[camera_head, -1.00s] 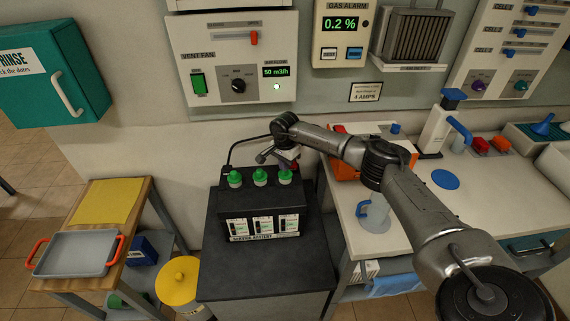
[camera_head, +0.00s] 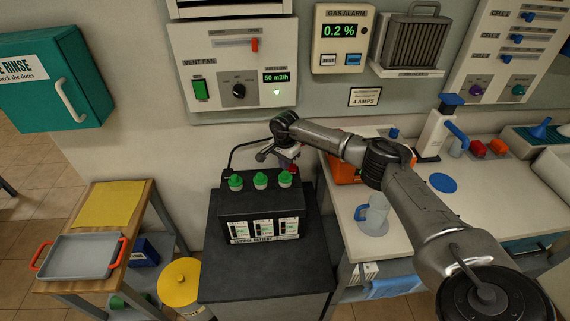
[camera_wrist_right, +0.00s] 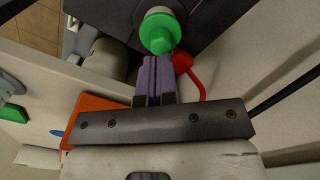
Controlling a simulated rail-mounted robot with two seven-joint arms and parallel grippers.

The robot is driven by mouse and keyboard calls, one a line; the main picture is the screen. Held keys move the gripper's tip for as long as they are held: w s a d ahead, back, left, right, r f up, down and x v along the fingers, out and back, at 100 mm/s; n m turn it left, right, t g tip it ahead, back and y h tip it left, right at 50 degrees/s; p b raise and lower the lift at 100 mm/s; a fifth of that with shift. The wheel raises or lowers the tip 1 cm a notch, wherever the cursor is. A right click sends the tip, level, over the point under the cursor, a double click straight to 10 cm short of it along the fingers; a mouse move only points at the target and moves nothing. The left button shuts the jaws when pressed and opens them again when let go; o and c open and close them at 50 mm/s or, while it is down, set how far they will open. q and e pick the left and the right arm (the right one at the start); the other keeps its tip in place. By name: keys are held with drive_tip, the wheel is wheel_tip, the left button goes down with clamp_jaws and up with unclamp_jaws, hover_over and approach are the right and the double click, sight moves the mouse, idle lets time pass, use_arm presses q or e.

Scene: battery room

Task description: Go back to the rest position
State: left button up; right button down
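The dark service battery (camera_head: 262,207) stands on a black stand, with three green caps on top. My right gripper (camera_head: 290,164) is just behind and above the rightmost green cap (camera_head: 285,179). In the right wrist view my right gripper's two purple-grey fingers (camera_wrist_right: 155,78) lie close together, with nothing visible between them. The green cap (camera_wrist_right: 160,33) shows just beyond their tips; whether they touch it I cannot tell. A red terminal cover (camera_wrist_right: 182,62) with a red lead is beside the tips. My left gripper is not in view.
The wall panel with the vent fan controls (camera_head: 234,65) is above and behind the battery. The right bench (camera_head: 435,210) holds a jug (camera_head: 374,214) and an orange case (camera_head: 345,173). A cart with a grey tray (camera_head: 78,257) and a yellow bin (camera_head: 180,284) stand left.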

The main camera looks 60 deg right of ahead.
drive_tip(key=shift+r+p, duration=1.55)
drive_tip(key=shift+r, duration=0.7)
